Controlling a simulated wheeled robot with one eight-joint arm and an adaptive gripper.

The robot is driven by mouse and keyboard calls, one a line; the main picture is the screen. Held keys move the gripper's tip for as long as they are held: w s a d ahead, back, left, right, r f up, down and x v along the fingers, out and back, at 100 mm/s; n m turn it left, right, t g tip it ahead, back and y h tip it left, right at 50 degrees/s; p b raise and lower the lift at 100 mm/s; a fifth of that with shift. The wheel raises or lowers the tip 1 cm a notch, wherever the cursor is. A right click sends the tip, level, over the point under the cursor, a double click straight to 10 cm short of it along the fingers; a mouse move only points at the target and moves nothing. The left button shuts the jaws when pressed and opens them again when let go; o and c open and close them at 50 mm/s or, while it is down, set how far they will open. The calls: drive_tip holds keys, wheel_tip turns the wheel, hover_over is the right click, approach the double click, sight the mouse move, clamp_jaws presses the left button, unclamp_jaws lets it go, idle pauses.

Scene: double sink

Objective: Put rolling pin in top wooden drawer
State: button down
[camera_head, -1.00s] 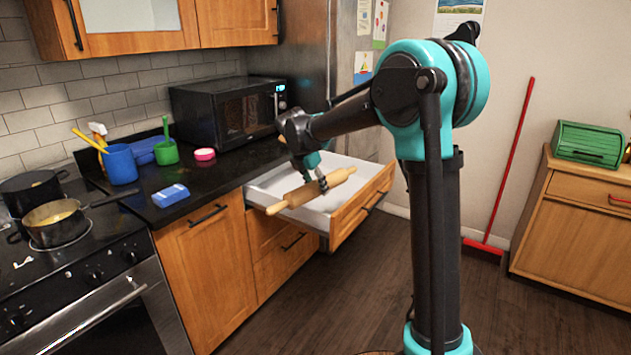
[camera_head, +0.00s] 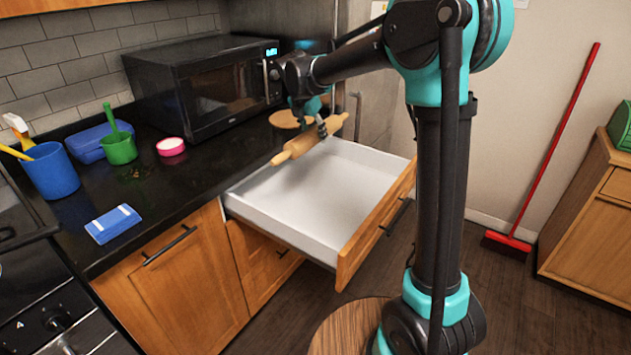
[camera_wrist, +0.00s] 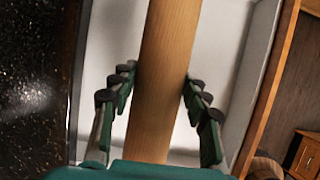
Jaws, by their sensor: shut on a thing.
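The wooden rolling pin (camera_head: 310,138) is held by my gripper (camera_head: 322,125), whose fingers are shut around its barrel. In the wrist view the rolling pin (camera_wrist: 165,75) runs between the two green fingers of my gripper (camera_wrist: 160,90). The top wooden drawer (camera_head: 365,235) is pulled open, with a white, empty-looking inside. The pin is above the drawer's back part, near the counter edge, and appears apart from the drawer floor. The drawer's white floor (camera_wrist: 215,45) also shows below the pin in the wrist view.
The black counter (camera_head: 200,185) beside the drawer holds a microwave (camera_head: 215,85), a blue sponge pack (camera_head: 113,223), a pink round tub (camera_head: 170,147), a green cup (camera_head: 119,149) and a blue cup (camera_head: 50,170). A round wooden board (camera_head: 290,118) lies behind the pin. A red broom (camera_head: 555,140) leans at the right wall.

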wheel_tip(320, 180, down, 20)
drive_tip(key=shift+w+r, duration=0.1)
drive_tip(key=shift+w, duration=0.05)
idle(0.5)
drive_tip(key=c, duration=0.8)
unclamp_jaws()
drive_tip(key=shift+o, duration=0.2)
drive_tip(key=v, duration=1.2)
